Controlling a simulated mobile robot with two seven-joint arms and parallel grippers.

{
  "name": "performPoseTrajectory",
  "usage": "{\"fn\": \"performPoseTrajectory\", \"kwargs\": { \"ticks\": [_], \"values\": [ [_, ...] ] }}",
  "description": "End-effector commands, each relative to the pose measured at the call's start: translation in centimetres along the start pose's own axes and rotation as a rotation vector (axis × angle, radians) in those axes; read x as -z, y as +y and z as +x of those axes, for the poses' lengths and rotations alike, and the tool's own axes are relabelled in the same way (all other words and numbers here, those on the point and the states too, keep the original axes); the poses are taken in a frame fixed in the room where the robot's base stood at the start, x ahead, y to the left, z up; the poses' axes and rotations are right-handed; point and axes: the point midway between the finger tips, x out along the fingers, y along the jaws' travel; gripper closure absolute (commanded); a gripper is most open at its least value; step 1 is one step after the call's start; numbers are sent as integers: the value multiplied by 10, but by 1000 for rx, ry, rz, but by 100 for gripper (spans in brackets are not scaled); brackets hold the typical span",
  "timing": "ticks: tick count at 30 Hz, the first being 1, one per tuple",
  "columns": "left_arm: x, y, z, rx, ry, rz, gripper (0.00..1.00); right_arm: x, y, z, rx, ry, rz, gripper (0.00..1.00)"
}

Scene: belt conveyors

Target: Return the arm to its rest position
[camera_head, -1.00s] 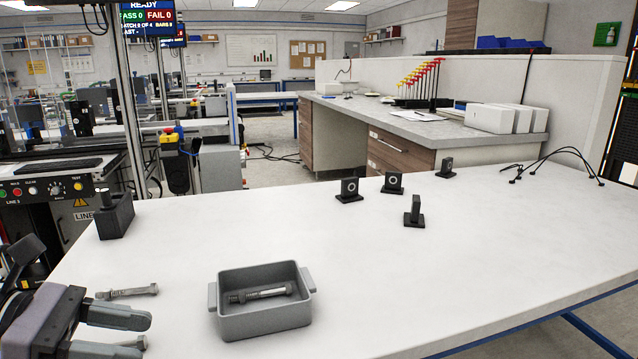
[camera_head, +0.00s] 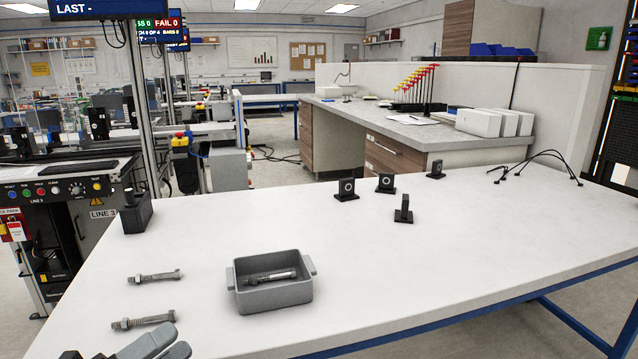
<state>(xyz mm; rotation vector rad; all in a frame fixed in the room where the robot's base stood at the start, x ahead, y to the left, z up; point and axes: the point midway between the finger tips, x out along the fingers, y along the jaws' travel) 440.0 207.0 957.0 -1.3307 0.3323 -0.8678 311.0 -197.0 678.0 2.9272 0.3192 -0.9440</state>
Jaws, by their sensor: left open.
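My left gripper (camera_head: 150,346) is at the bottom left edge of the head view, partly cut off. Its two grey fingers are apart with nothing seen between them. It is over the near left part of the white table, just nearer than a loose bolt (camera_head: 143,321). Another loose bolt (camera_head: 154,277) lies farther back. A grey bin (camera_head: 275,298) with side handles stands to the right of them, and one bolt (camera_head: 270,276) lies inside it. My right gripper is not in view.
A dark block holder (camera_head: 137,214) stands at the table's left edge. Several small black stands (camera_head: 346,190) are near the back edge, with black cables (camera_head: 545,160) at the back right. The right part of the white table (camera_head: 430,270) is clear. A conveyor station with a control panel (camera_head: 60,192) is at left.

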Motion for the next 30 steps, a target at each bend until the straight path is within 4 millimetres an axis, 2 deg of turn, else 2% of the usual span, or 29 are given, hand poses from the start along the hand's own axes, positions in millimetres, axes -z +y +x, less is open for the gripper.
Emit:
{"fn": "performPoseTrajectory", "kwargs": {
  "ticks": [1,5,8,9,12,15,18,21,30],
  "values": [
    [0,14,-7,-27,-124,-204,47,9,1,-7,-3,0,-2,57],
    [13,71,-41,-116,-459,-726,47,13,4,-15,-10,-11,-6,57],
    [46,117,-78,-196,-716,-1104,47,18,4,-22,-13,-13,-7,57],
    [63,132,-92,-226,-809,-1236,47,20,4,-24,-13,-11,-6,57],
    [104,158,-121,-285,-996,-1492,47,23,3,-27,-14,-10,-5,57],
    [135,170,-139,-326,-1118,-1650,47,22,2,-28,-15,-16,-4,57],
    [152,176,-148,-347,-1180,-1730,47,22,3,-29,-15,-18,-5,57],
    [158,178,-151,-353,-1199,-1756,47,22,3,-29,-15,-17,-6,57],
    [157,178,-150,-353,-1196,-1751,47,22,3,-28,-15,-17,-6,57]
  ]
}}
